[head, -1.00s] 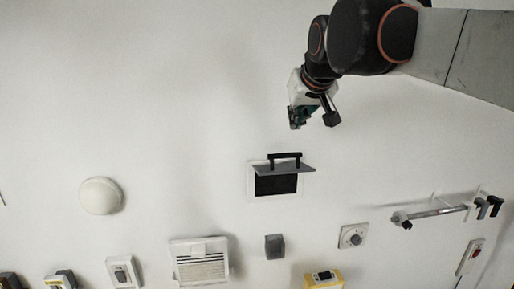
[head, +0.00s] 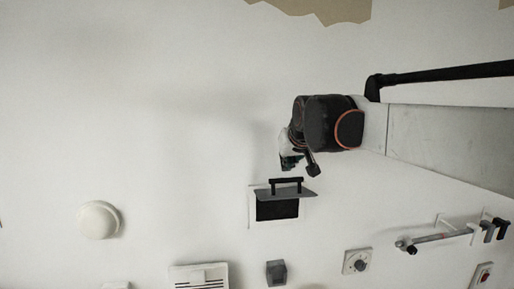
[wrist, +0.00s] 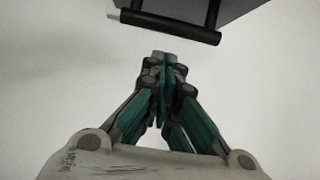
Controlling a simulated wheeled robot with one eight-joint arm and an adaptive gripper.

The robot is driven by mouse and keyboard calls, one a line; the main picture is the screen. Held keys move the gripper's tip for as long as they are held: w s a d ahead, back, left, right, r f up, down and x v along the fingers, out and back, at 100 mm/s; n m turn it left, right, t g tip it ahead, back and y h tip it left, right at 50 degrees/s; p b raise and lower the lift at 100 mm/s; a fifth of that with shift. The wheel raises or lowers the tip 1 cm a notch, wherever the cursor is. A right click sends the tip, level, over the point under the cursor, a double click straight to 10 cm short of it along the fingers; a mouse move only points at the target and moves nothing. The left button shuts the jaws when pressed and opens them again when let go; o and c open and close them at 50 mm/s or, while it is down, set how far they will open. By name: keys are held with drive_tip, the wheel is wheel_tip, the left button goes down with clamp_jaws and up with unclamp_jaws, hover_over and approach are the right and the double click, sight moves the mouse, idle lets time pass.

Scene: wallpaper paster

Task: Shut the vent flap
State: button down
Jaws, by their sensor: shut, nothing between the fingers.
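The vent flap (head: 286,193) is a grey plate with a black bar handle (head: 286,181) on its top face. It stands open, sticking out from the wall above a dark rectangular opening (head: 277,210) in a white frame. My gripper (head: 291,163) is just above the handle in the head view, apart from it as far as I can tell. In the wrist view my gripper (wrist: 163,58) has its fingertips together and empty. The black handle (wrist: 172,24) and the grey flap (wrist: 236,7) show beyond the fingertips, with a visible gap.
A round white dome (head: 98,220) is on the wall at left. Below the vent are a white louvred unit (head: 200,277), a small grey box (head: 276,272) and a dial (head: 356,261). A metal bar (head: 440,238) projects at right.

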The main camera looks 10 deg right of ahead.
drive_tip(key=shift+s+f, duration=0.25)
drive_tip(key=shift+s, duration=0.15)
drive_tip(key=shift+w+f, duration=0.15)
drive_tip(key=shift+f, duration=0.2)
drive_tip(key=shift+r, duration=0.1)
